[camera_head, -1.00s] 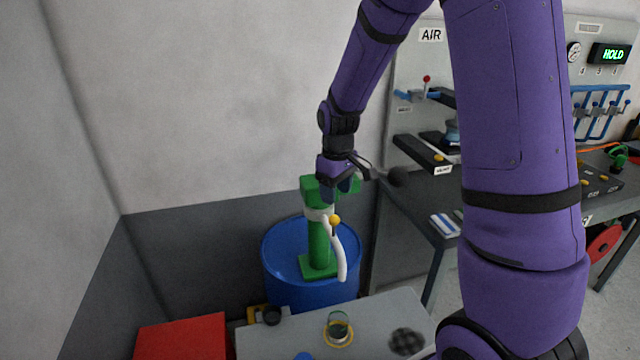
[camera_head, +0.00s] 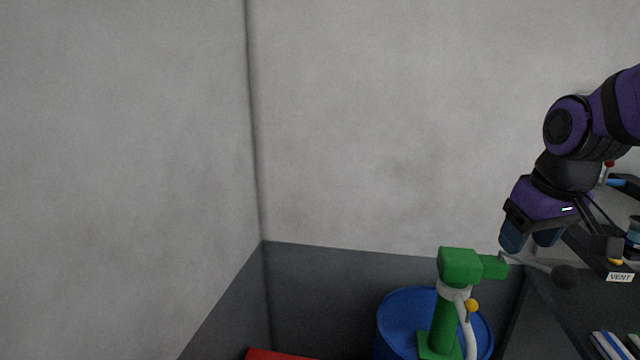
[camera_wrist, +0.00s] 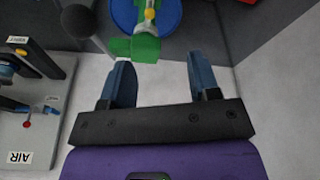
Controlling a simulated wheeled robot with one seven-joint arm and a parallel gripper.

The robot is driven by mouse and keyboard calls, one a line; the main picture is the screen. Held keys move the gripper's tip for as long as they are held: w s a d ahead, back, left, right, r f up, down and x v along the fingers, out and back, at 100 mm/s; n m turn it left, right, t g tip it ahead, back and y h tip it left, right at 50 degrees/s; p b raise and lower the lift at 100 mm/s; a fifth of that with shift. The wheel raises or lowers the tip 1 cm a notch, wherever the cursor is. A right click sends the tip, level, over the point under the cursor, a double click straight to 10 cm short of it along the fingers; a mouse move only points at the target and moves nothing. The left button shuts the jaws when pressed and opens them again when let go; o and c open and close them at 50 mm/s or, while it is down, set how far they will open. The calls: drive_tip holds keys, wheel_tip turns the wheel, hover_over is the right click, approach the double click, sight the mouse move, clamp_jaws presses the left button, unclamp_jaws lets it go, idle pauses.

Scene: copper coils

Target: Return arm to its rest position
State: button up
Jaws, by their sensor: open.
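My gripper (camera_head: 530,243) is at the right of the head view, on my purple arm, above and to the right of a green post fixture (camera_head: 460,266). In the wrist view my gripper (camera_wrist: 160,82) shows two blue fingers spread apart with nothing between their tips. The green fixture (camera_wrist: 140,46) lies beyond the fingers there, and I see no clear contact. A grey rod with a dark ball (camera_head: 565,277) reaches right from the fixture in the head view.
The green fixture stands on a blue drum (camera_head: 400,312). A dark bench with a VENT label (camera_head: 619,277) is at the right. A red surface (camera_head: 270,354) shows at the bottom edge. Bare grey wall (camera_head: 390,120) fills the left and middle.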

drive_tip(key=s+r+m+t, duration=0.1)
drive_tip(key=s+r, duration=0.1)
drive_tip(key=s, duration=0.4)
drive_tip(key=s+a+r+m+t, duration=0.1)
drive_tip(key=s+r, duration=0.1)
drive_tip(key=s, duration=0.4)
drive_tip(key=shift+s+a+r, duration=0.15)
drive_tip(key=shift+s+r, duration=0.15)
drive_tip(key=shift+s, duration=0.1)
